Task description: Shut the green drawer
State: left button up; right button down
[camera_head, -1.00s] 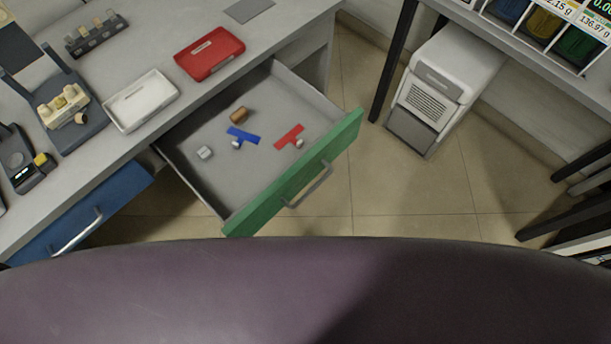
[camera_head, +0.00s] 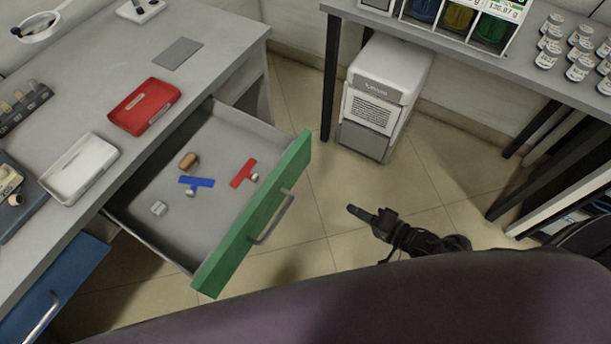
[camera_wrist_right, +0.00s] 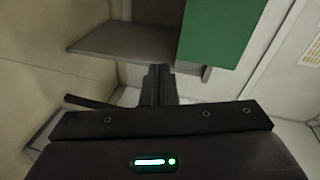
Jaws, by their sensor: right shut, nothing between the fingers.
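The green drawer (camera_head: 238,236) stands pulled out from the grey desk, with its silver handle (camera_head: 272,219) on the front. Inside lie a blue piece (camera_head: 196,182), a red piece (camera_head: 243,173), a brown cork-like piece (camera_head: 188,161) and a small whitish cube (camera_head: 158,208). My right gripper (camera_head: 357,211) is shut and empty, to the right of the drawer front and apart from it. In the right wrist view its shut fingers (camera_wrist_right: 159,84) show, with a green panel (camera_wrist_right: 215,32) beyond them to the right. My left gripper is not in view.
A blue drawer (camera_head: 48,292) is at lower left. A red tray (camera_head: 143,107) and a white tray (camera_head: 79,168) lie on the desk (camera_head: 215,40). A white machine (camera_head: 383,92) stands on the floor under the right table. Tiled floor (camera_head: 330,180) lies open between.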

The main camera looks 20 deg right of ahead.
aim_at(296, 169)
notch_tip(296, 169, up, 7)
jog(key=a+m+y, duration=0.1)
jog(key=y, duration=0.2)
jog(key=shift+t, duration=0.3)
jog(key=x, duration=1.3)
jog(key=shift+w, duration=0.2)
jog(key=shift+w+a+f, duration=0.1)
jog(key=shift+w+a, duration=0.2)
jog(key=shift+w, duration=0.05)
